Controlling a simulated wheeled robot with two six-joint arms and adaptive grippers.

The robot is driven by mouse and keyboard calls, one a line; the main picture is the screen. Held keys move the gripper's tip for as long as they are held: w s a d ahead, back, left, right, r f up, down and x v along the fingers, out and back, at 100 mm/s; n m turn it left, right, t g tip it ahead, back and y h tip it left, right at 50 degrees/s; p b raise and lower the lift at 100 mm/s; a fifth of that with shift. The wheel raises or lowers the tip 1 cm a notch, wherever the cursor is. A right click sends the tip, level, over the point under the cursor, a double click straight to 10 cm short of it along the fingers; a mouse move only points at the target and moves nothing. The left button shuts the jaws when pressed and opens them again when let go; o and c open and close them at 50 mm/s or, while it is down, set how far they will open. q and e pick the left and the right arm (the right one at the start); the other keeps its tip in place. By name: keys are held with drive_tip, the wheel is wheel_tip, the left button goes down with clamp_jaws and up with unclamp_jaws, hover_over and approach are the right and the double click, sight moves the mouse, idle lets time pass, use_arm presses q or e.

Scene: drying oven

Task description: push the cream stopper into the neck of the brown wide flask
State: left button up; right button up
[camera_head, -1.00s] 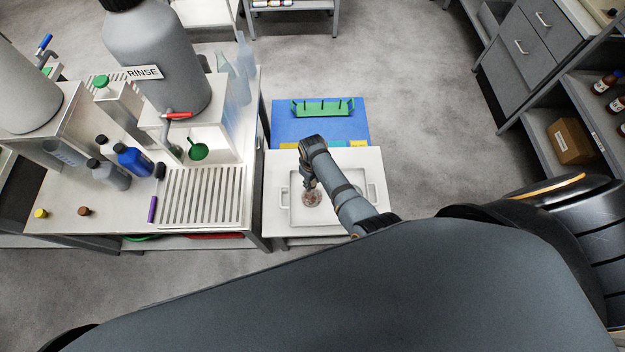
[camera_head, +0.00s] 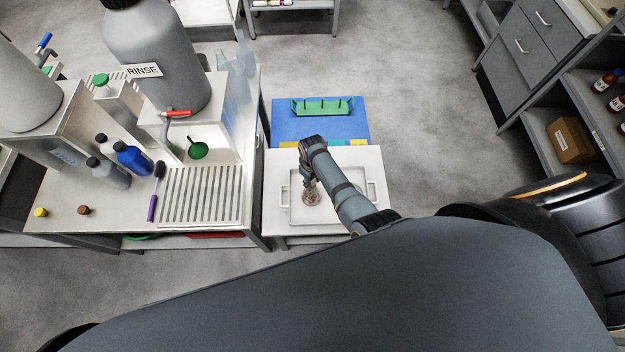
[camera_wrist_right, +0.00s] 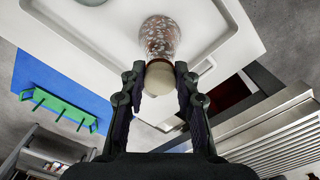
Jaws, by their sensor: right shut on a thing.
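The brown wide flask (camera_head: 311,198) stands in the white tray, seen from above and partly covered by my right gripper (camera_head: 309,184). In the right wrist view its speckled brown glass body (camera_wrist_right: 160,36) shows at the top middle. The cream stopper (camera_wrist_right: 159,77) is between the fingertips of my right gripper (camera_wrist_right: 160,84), which is shut on it. The stopper lines up with the flask and overlaps its neck end in this view. The neck is hidden, so I cannot tell how deep the stopper sits. My left gripper is not in view.
The white tray (camera_head: 347,218) with side handles rests on a small white table. A blue mat (camera_head: 283,125) with a green rack (camera_head: 322,107) lies behind it. A steel bench with a ribbed drainer (camera_head: 201,196), bottles and a grey rinse tank (camera_head: 160,60) stands left.

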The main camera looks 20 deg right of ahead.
drive_tip(key=shift+s+f, duration=0.15)
drive_tip(key=o, duration=0.7)
drive_tip(key=shift+o, duration=0.6)
drive_tip(key=o, duration=0.5)
drive_tip(key=shift+w, duration=0.2)
wheel_tip(320, 180, up, 7)
drive_tip(key=p, duration=0.7)
drive_tip(key=shift+p, duration=0.4)
